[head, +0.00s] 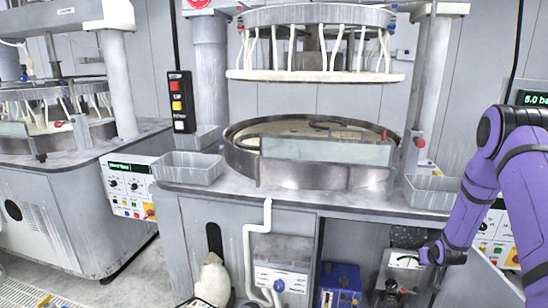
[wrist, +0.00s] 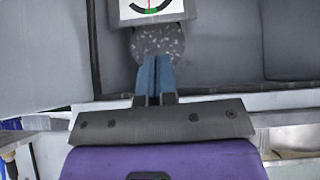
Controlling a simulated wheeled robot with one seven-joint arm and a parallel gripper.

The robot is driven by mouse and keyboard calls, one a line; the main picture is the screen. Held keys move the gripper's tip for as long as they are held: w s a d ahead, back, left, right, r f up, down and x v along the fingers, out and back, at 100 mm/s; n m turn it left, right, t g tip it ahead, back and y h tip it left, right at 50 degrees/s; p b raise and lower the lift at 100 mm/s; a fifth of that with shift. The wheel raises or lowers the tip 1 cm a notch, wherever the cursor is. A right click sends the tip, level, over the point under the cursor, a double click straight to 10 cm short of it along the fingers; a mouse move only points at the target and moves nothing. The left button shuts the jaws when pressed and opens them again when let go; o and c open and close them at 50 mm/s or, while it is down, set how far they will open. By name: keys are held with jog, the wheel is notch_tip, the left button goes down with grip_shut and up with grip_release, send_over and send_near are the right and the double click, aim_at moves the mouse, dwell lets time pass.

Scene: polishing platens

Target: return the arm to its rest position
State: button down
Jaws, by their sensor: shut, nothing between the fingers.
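My purple arm (head: 483,185) comes in from the right in the head view and bends down in front of the polishing machine's right side.
The round platen basin (head: 300,175) sits on the grey bench, with a grey tray (head: 188,167) at left and another (head: 432,192) at right, close to my arm. A blue box (head: 340,285) and a white pipe (head: 250,245) are below. A second machine (head: 50,200) stands at left.

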jog(key=s+a+r, duration=0.1)
jog(key=a+r, duration=0.2)
jog(key=r, duration=0.6)
jog(key=s+a+r, duration=0.2)
jog(key=a+r, duration=0.1)
jog(key=r, duration=0.5)
jog(key=s+a+r, duration=0.1)
jog(key=a+r, duration=0.2)
jog(key=r, duration=0.6)
jog(key=s+a+r+g, duration=0.2)
jog(key=s+a+r, duration=0.5)
jog(key=s+r, duration=0.55)
jog(key=s+a+r, duration=0.2)
jog(key=s+a, duration=0.1)
jog(key=s, duration=0.5)
jog(key=s+a+r+n+y, duration=0.1)
jog(key=s+a+r, duration=0.1)
jog(key=s, duration=0.7)
jog(key=s+a+r+n+y, duration=0.1)
jog(key=s+a+r, duration=0.2)
jog(key=s, duration=0.5)
jog(key=shift+s+a+r+g, duration=0.15)
jog(key=shift+a+r+g, duration=0.15)
jog(key=shift+r+g, duration=0.1)
